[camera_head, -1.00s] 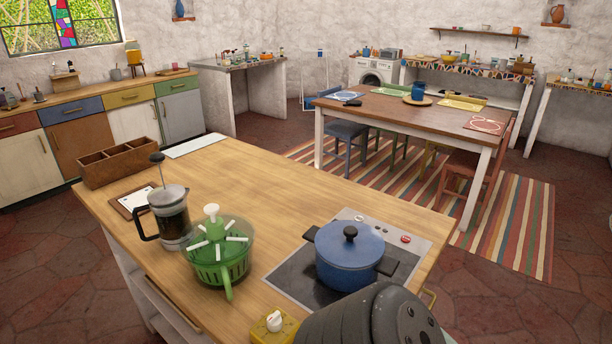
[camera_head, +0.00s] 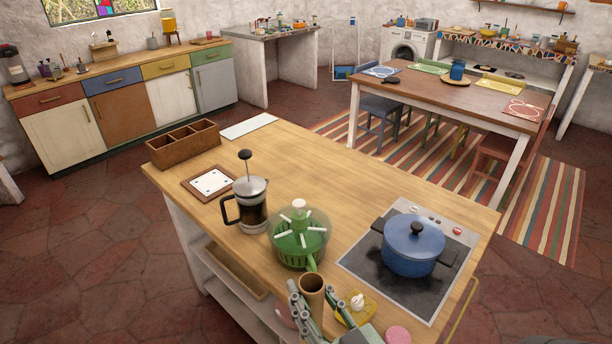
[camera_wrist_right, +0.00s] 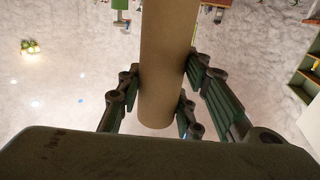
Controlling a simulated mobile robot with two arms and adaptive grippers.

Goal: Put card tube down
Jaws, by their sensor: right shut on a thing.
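The brown card tube (camera_head: 313,287) stands roughly upright between the fingers of my right gripper (camera_head: 315,305), at the near edge of the wooden island. The right wrist view also shows the card tube (camera_wrist_right: 164,75), with the green-grey fingers of my right gripper (camera_wrist_right: 158,95) shut on it from both sides. In the head view, the tube's open top shows just in front of the green salad spinner; its lower end is hidden. I cannot tell if it touches the counter. My left gripper is in neither view.
The green spinner (camera_head: 298,240), a French press (camera_head: 250,207) and a blue pot (camera_head: 412,248) on the hob (camera_head: 360,262) stand near the tube. A yellow thing with a white knob (camera_head: 356,308) is right beside it. The island top (camera_head: 320,165) is clear towards the back.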

